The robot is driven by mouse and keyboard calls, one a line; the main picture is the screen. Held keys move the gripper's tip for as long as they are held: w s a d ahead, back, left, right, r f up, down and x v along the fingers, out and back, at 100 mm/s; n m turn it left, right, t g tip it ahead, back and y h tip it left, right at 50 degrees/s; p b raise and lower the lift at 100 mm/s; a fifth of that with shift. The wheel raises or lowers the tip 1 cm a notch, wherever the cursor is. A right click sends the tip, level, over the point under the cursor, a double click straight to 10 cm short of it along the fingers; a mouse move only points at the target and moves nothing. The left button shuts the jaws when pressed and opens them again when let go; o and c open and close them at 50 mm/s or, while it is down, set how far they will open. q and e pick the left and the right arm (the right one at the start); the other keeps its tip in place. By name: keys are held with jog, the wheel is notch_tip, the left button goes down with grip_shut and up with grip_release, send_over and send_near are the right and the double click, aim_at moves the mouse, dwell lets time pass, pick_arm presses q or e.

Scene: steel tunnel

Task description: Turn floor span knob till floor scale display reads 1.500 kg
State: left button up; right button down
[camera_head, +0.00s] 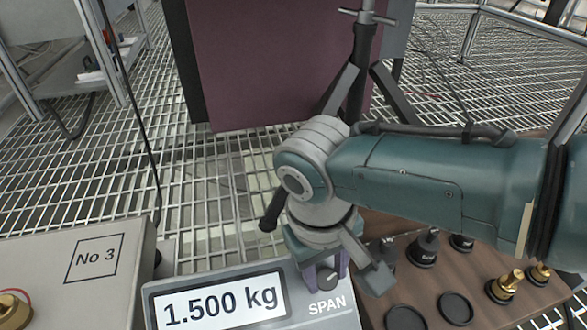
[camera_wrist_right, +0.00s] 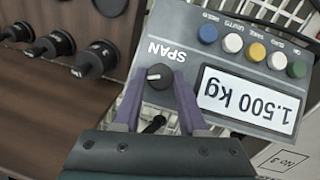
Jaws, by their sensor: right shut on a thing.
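The floor scale display (camera_head: 222,302) reads 1.500 kg in the head view; it shows upside down in the right wrist view (camera_wrist_right: 249,99). The floor span knob (camera_head: 327,279) is a small dark knob beside the SPAN label, and it also shows in the right wrist view (camera_wrist_right: 159,76). My right gripper (camera_head: 328,272) reaches down to the knob from above. Its purple fingers (camera_wrist_right: 159,88) are shut on the knob, one on each side. My left gripper is not in view.
A brown board (camera_head: 480,283) with black knobs and brass weights lies right of the scale. A grey box marked No 3 (camera_head: 75,270) stands at the left. Coloured buttons (camera_wrist_right: 255,51) line the scale panel. A purple panel (camera_head: 270,65) stands behind on the grating floor.

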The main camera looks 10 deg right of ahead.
jog(key=shift+c, duration=2.2)
grip_release()
jog(key=shift+r, duration=0.15)
notch_tip(320, 180, up, 10)
jog(key=a+p, duration=0.1)
jog(key=p, duration=0.8)
jog(key=shift+s+f, duration=0.15)
jog(key=shift+f, duration=0.05)
jog(key=shift+a, duration=0.1)
